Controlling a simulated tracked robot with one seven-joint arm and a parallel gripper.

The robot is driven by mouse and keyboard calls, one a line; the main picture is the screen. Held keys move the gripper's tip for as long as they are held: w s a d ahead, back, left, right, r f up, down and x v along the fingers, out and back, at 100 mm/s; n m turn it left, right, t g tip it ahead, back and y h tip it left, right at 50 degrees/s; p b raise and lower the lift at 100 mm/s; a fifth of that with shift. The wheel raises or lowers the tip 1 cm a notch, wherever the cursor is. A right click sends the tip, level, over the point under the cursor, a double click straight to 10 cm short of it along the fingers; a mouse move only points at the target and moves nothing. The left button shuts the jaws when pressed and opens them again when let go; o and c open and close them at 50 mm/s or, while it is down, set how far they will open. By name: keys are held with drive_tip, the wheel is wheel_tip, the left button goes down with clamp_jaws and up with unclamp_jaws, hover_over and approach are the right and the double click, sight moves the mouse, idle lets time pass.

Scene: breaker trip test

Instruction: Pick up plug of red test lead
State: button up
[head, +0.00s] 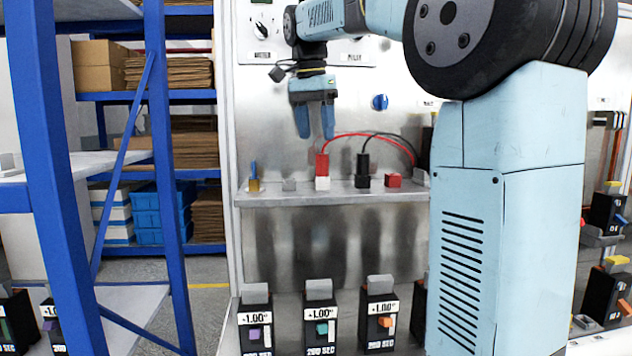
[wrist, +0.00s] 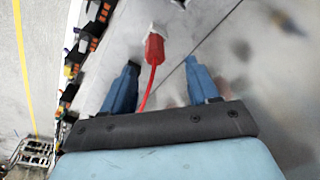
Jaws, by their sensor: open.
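The red plug (head: 322,165) of the red test lead stands upright on a white socket block (head: 322,183) on the metal shelf. Its red cable (head: 365,135) arcs to the right. My gripper (head: 316,120) is open and empty, pointing down above the plug, with the fingers apart from it. In the wrist view the red plug (wrist: 154,48) shows between and beyond the two blue fingers of my gripper (wrist: 160,75), nearer the left finger. The white block (wrist: 157,29) is partly hidden behind the plug there.
A black plug (head: 363,168) with a black cable stands right of the red one, with a red block (head: 393,180) beside it. A grey block (head: 289,185) and a brass-coloured padlock-like piece (head: 254,184) sit left on the shelf (head: 300,200). Several breakers (head: 320,325) stand below.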

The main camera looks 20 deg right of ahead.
sight(321, 154)
drive_tip(key=shift+w+d+f, duration=0.1)
drive_tip(key=shift+d+f, duration=0.15)
drive_tip(key=shift+f, duration=0.95)
drive_tip(key=shift+d+f, duration=0.2)
drive_tip(key=shift+f, duration=1.05)
drive_tip(key=shift+w+d+f, duration=0.1)
drive_tip(key=shift+d+f, duration=0.15)
drive_tip(key=shift+f, duration=0.95)
clamp_jaws()
drive_tip(key=shift+r, duration=0.1)
